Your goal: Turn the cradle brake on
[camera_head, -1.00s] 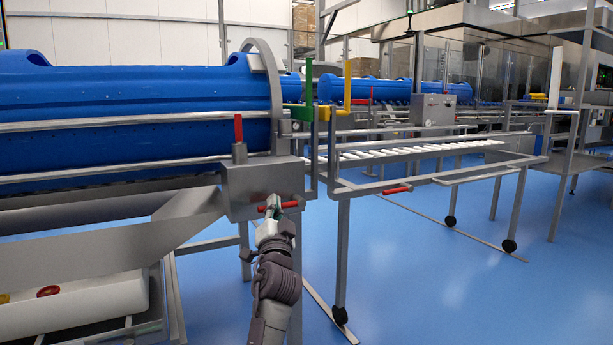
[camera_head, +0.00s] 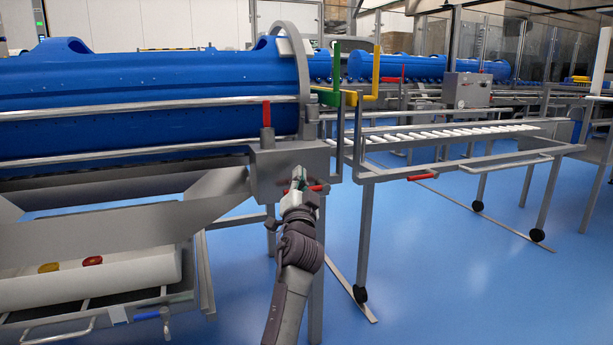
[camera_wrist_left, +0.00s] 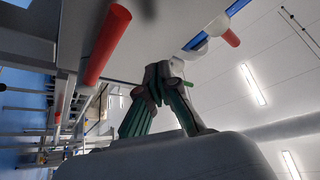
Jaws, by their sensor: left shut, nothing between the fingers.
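A grey box (camera_head: 281,163) stands at the end of the blue cylinder's frame. A red upright lever (camera_head: 267,114) rises from its top; it also shows in the left wrist view (camera_wrist_left: 230,37). A red lying handle (camera_head: 317,188) sits low on the box's front. Neither is labelled, so I cannot tell which is the cradle brake. My left gripper (camera_head: 299,174) is shut and empty, in front of the box and partly covering the lying handle. In the left wrist view its green-padded fingers (camera_wrist_left: 159,78) are beside a large red handle (camera_wrist_left: 106,43), apart from it. My right gripper is out of view.
The blue cylinder (camera_head: 130,85) lies behind rails at left. A white trough (camera_head: 110,253) with small coloured pieces is below. A rail frame with another red handle (camera_head: 421,177) stands to the right. Blue floor (camera_head: 430,270) is open at lower right.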

